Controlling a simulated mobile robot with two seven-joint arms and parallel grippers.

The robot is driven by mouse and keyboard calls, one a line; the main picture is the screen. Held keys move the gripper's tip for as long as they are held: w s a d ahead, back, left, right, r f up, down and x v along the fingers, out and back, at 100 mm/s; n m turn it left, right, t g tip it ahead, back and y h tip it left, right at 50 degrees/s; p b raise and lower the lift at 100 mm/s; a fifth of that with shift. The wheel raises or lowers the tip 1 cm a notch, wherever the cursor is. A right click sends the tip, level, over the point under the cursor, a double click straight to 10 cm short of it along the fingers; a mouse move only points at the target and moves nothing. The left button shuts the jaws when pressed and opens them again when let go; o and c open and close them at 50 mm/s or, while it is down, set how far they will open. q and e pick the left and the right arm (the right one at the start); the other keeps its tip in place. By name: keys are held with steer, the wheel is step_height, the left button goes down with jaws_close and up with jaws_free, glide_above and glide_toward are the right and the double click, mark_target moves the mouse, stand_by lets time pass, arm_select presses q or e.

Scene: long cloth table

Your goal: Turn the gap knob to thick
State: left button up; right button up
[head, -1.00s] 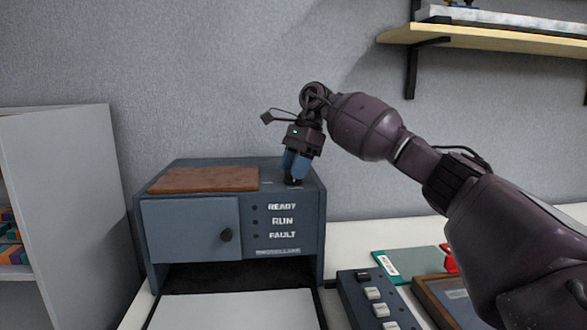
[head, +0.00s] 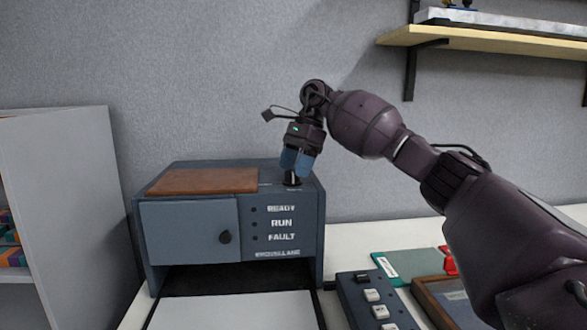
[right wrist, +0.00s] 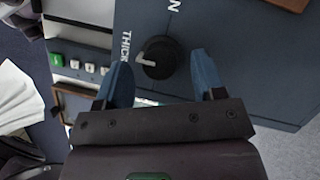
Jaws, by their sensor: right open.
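The gap knob (right wrist: 160,58) is round and black, on top of the grey-blue machine (head: 190,230). In the right wrist view its white pointer mark faces left, toward the printed word THICK; the end of another word, an N, shows above. In the head view the knob (head: 292,180) stands near the top's right side. My right gripper (head: 296,170) is just above it, pointing down. In the right wrist view its blue fingers (right wrist: 160,62) are open, one on each side of the knob with gaps between, not gripping it. My left gripper is not in view.
A brown pad (head: 203,181) lies on the machine's top. A button box (head: 372,300) and a green board (head: 405,266) lie to the right. A shelf (head: 480,38) hangs on the wall at upper right.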

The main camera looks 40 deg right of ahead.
steer(key=v, duration=0.9)
steer(key=shift+r, duration=0.4)
steer(key=shift+d, duration=0.1)
